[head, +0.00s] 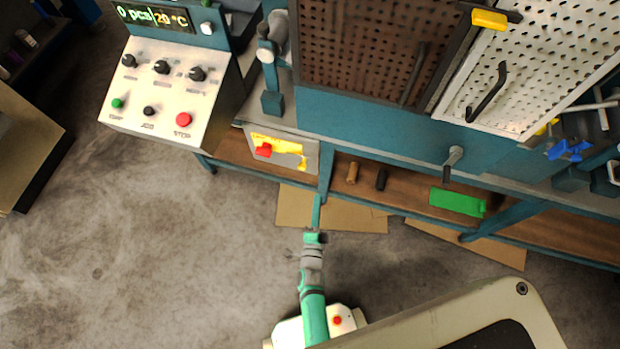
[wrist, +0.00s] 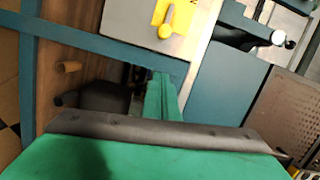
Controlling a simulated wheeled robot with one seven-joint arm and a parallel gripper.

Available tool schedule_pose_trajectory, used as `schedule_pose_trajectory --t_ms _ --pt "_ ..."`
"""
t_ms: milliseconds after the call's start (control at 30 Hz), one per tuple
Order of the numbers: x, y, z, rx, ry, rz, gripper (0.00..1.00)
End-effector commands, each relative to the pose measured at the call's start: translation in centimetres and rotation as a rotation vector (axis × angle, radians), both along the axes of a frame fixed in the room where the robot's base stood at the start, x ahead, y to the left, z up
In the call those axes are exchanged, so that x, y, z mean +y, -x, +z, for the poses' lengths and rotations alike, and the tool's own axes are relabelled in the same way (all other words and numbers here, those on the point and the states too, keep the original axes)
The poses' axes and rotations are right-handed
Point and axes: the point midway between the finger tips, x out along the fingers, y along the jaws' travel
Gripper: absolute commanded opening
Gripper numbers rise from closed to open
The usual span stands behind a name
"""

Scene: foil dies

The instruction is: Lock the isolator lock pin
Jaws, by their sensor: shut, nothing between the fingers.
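The isolator (head: 313,150) is a pale plate on the front of the blue bench, with a yellow panel and a red knob (head: 264,150). A small yellow pin (head: 302,163) shows at the panel's lower right. In the wrist view the yellow panel (wrist: 161,12) is at the top, with the round-headed yellow pin (wrist: 166,30) over it. My gripper (head: 316,205) is below the isolator in the head view, apart from it. Its green fingers (wrist: 162,90) are together and empty in the wrist view. Whether the pin is seated I cannot tell.
A control box (head: 170,90) with knobs and buttons stands left of the isolator. A bench leg (head: 326,165) is just right of it. The lower shelf holds a wooden cylinder (head: 352,172), a dark one (head: 382,179) and a green item (head: 457,202). Floor at left is clear.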

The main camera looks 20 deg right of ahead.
Motion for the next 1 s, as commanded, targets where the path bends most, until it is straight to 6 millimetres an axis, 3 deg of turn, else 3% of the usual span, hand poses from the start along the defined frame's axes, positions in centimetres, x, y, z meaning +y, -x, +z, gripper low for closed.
schedule_pose_trajectory --t_ms 167,667,1000 --pt "-0.7 -1.5 0.0 -0.002 0.002 0.0 0.0" --pt "-3.7 -9.4 -0.3 -0.001 0.003 0.004 0.0" --pt "-0.8 -11.3 -0.9 0.0 0.0 0.005 0.0"
